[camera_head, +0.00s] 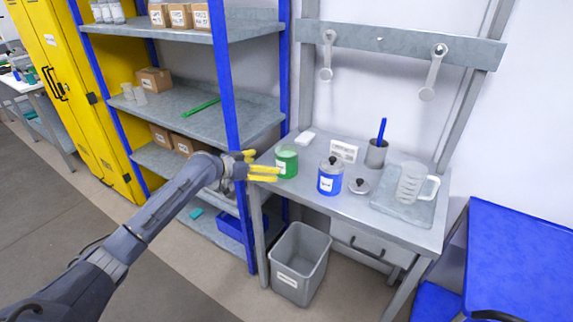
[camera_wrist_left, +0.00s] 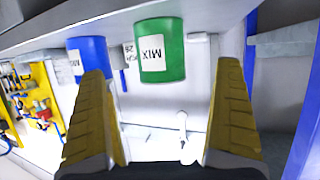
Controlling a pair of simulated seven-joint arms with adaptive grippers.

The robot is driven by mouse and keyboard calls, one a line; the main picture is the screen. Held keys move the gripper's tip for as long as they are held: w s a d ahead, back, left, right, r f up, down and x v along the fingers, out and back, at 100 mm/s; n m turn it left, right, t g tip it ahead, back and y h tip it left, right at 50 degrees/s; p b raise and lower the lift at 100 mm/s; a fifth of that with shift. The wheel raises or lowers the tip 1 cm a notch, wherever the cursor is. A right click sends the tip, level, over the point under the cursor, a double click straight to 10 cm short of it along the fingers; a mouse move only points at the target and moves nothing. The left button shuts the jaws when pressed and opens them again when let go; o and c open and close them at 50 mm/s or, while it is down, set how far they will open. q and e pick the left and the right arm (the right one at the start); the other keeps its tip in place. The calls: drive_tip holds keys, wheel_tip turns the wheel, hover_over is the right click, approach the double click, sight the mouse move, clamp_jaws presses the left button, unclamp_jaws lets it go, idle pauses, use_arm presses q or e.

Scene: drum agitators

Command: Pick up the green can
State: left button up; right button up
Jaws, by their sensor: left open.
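The green can (camera_head: 287,162) stands on the left part of the grey workbench (camera_head: 310,192) in the head view. In the left wrist view the green can (camera_wrist_left: 165,52) shows with a white MIX label, ahead of and between the fingers in the picture. My left gripper (camera_head: 265,167) has yellow fingers and is open and empty, just left of the can. In the left wrist view its fingers (camera_wrist_left: 160,115) are spread wide. I cannot tell whether a finger touches the can. My right gripper is not in view.
A blue can (camera_head: 330,178) with a dark-knobbed lid stands right of the green can, with a loose lid (camera_head: 359,186) beside it. A clear jug (camera_head: 411,183) and a pen cup (camera_head: 376,152) are further right. A blue shelf post (camera_head: 235,130) stands close behind my gripper.

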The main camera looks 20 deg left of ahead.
sight(286, 163)
use_arm(q)
drive_tip(key=shift+x, duration=5.6)
drive_tip(key=shift+r, duration=0.15)
drive_tip(key=c, duration=1.6)
